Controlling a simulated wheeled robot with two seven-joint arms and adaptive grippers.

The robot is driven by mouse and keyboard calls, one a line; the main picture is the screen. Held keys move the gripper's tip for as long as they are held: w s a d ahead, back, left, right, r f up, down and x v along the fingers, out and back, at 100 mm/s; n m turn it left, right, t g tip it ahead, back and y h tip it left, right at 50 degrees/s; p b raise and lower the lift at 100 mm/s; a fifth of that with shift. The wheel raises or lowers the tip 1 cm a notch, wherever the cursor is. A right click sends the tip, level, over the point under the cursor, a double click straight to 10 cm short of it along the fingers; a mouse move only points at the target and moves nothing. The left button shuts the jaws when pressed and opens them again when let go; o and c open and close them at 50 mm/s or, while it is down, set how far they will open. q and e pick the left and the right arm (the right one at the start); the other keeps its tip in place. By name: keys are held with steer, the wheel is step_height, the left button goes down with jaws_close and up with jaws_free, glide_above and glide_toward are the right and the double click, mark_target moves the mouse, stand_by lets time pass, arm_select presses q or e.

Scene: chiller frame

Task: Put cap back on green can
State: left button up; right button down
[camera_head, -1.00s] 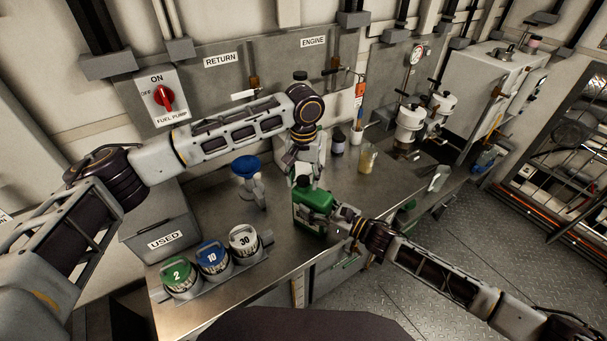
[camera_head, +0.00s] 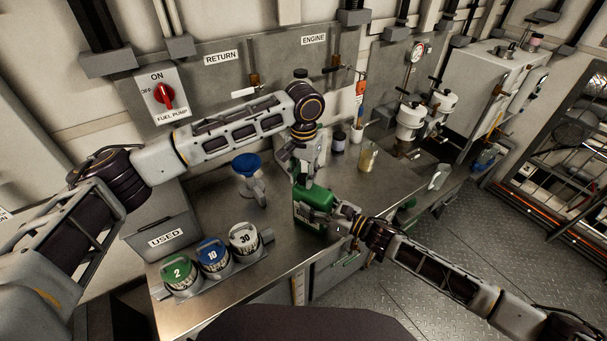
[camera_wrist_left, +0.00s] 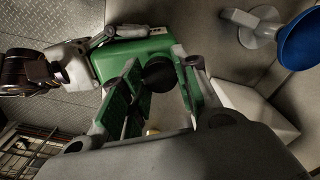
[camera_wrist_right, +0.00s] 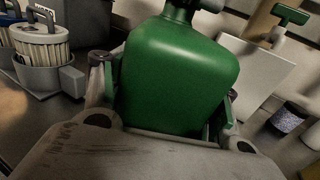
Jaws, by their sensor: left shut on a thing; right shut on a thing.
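The green can (camera_head: 312,202) stands upright at the front edge of the steel bench, below my left gripper. My right gripper (camera_head: 330,217) is shut on the can's body from the right; the right wrist view shows the can (camera_wrist_right: 178,75) between its fingers. My left gripper (camera_head: 302,178) points down over the can's top, shut on the black cap (camera_wrist_left: 158,74). In the left wrist view the cap is between the fingers, in front of the can (camera_wrist_left: 140,50). The fingers hide where cap and neck meet, so I cannot tell whether it is seated.
A blue funnel (camera_head: 246,168) stands left of the can. Three lidded containers, green (camera_head: 179,273), blue (camera_head: 213,257) and white (camera_head: 244,240), sit in a front rack. A grey USED bin (camera_head: 155,222) is at left. A beaker (camera_head: 368,156) and a dark jar (camera_head: 338,142) stand behind.

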arm_select(q)
steer(key=m, duration=0.6)
steer(key=shift+s+d, duration=0.1)
steer(key=shift+d, duration=0.05)
steer(key=m, duration=0.5)
steer(key=shift+m, duration=0.4)
steer(key=o, duration=1.1)
steer(key=shift+r, duration=0.1)
steer(key=shift+r, duration=2.15)
steer(key=shift+a+r+n, duration=0.15)
steer(key=shift+a+n, duration=0.05)
steer(key=shift+n, duration=0.1)
steer(key=shift+r+n, duration=0.8)
steer(key=shift+n, duration=0.4)
steer(key=shift+r+n, duration=0.8)
steer(key=shift+n, duration=0.4)
